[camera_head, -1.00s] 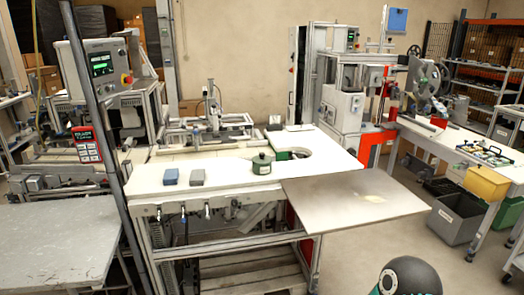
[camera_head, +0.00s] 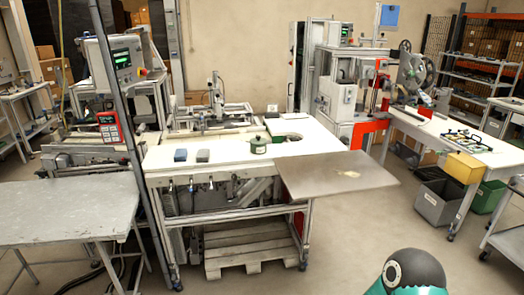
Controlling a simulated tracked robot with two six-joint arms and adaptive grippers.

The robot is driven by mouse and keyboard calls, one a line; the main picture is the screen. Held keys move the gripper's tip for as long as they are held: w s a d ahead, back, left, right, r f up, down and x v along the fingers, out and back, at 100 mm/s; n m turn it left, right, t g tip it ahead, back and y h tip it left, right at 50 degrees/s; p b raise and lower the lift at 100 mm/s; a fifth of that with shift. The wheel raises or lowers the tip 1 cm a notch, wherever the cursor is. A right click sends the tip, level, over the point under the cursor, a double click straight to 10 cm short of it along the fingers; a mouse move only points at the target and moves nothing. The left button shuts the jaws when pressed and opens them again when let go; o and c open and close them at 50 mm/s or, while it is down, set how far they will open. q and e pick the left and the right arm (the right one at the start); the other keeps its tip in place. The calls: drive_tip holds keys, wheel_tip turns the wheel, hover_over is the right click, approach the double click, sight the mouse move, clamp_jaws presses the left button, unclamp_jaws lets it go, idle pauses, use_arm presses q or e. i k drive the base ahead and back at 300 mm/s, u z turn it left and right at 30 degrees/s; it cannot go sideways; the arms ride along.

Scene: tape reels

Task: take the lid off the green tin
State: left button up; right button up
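The green tin (camera_head: 258,149) stands upright on the white worktable (camera_head: 225,142), near its right part. A lid with a small knob sits on top of the tin. Neither gripper shows in the view. A rounded dark and teal part of my own arm shows at the bottom right, well away from the tin.
A blue block (camera_head: 181,155) and a grey block (camera_head: 203,156) lie left of the tin. A bare grey board (camera_head: 335,175) juts out at the table's right front. A grey table (camera_head: 66,212) and a dark upright post stand at left. Open floor lies in front.

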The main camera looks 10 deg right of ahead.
sight(258, 140)
drive_tip(key=k, duration=0.5)
drive_tip(key=z, duration=0.35)
drive_tip(key=i, duration=2.6)
drive_tip(key=u, duration=0.6)
drive_tip(key=i, duration=0.35)
drive_tip(key=u, duration=0.2)
